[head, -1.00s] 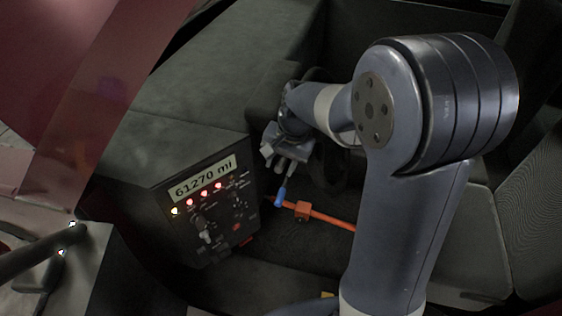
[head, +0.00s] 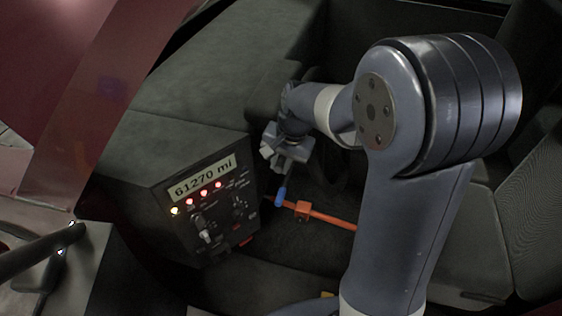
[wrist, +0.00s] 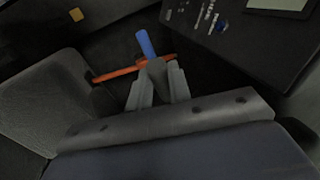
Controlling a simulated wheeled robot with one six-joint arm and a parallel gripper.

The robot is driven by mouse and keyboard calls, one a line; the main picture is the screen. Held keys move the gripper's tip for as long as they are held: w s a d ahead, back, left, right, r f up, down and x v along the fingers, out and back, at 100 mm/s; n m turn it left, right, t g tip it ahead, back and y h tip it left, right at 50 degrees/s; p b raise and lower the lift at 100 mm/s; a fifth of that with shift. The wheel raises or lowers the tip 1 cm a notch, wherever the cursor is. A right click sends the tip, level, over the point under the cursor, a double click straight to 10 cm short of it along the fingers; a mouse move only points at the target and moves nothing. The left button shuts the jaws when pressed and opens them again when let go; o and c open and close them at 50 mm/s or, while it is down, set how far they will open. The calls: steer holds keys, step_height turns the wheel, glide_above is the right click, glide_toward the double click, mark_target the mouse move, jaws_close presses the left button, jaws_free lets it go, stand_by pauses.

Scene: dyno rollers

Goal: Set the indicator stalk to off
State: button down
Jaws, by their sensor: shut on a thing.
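The indicator stalk appears as a short piece with a blue end (head: 280,195) below my gripper (head: 284,160) in the head view. In the wrist view its blue end (wrist: 146,44) sticks out past the fingertips, and a dark grey part lies between the fingers. My gripper (wrist: 157,74) is shut on that grey part. The stalk's root is hidden by the gripper and wrist. I cannot read any marked positions for the stalk.
An instrument panel (head: 214,218) with a 61270 mi display (head: 203,177), lit lamps and switches stands left of the gripper. An orange bar (head: 335,219) with an orange block (head: 303,210) runs close behind the blue end. A dark dashboard (head: 195,120) and seat surround the arm.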

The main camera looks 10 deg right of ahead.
steer(key=f+b, duration=0.1)
steer(key=f+t+b, duration=0.1)
steer(key=b, duration=0.1)
steer(key=f+b, duration=0.1)
steer(key=shift+s+a+f+t+h, duration=0.1)
steer(key=shift+s+a+t+h, duration=0.05)
steer(key=shift+s+t+h, duration=0.2)
steer(key=shift+s+f+t+h+b, duration=0.1)
steer(key=shift+f+t+h+b, duration=0.15)
steer(key=shift+f+t+b, duration=0.6)
steer(key=shift+r+g, duration=0.3)
steer(key=shift+r, duration=0.05)
steer(key=c, duration=1.3)
jaws_free()
steer(key=a+v, duration=0.1)
steer(key=v, duration=0.9)
steer(key=shift+d+r, duration=0.35)
steer(key=shift+d, duration=0.15)
steer(key=shift+s, duration=0.1)
